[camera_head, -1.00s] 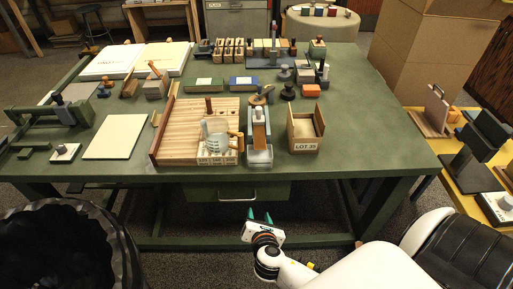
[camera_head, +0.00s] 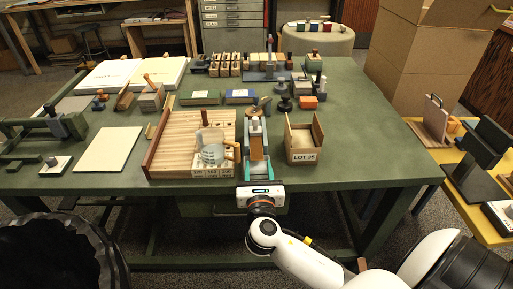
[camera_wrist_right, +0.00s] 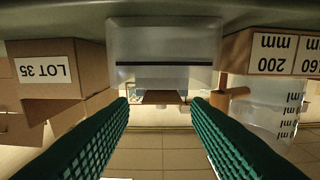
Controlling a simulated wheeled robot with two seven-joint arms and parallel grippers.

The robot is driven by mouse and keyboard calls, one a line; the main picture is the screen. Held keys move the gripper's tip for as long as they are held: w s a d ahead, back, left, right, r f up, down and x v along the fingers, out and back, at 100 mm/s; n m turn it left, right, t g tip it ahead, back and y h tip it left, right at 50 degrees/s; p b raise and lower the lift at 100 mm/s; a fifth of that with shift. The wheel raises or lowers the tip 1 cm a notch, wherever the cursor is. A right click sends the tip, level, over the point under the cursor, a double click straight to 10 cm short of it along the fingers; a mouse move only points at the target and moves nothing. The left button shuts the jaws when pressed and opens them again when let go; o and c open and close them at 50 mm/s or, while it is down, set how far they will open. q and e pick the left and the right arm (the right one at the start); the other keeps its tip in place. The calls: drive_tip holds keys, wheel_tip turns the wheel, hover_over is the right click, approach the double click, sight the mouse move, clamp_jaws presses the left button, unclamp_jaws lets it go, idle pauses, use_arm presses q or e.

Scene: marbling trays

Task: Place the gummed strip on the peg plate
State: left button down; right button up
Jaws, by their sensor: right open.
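A narrow brown strip (camera_head: 256,147), perhaps the gummed strip, lies on a blue-grey stand near the table's front edge. Its brown end (camera_wrist_right: 160,97) shows between my fingers in the right wrist view. A translucent box (camera_wrist_right: 165,40) at the stand's front shows in that view too. My right gripper (camera_head: 257,170) is open and empty at the front edge, its teal fingers (camera_wrist_right: 160,105) on either side of the stand's front end; contact is unclear. A blue-grey plate (camera_head: 258,77) with an upright post stands at the back; I cannot tell if it is the peg plate. My left gripper is not in view.
A box marked LOT 35 (camera_head: 304,157) stands close on the right of the stand. A slatted wooden board (camera_head: 178,140) with a clear jug (camera_head: 211,150) is close on its left. The table's right side (camera_head: 370,140) is clear.

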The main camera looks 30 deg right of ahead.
sight(257, 159)
drive_tip(key=x, duration=0.4)
drive_tip(key=shift+w+f, duration=0.1)
drive_tip(key=shift+w, duration=0.05)
drive_tip(key=c, duration=0.8)
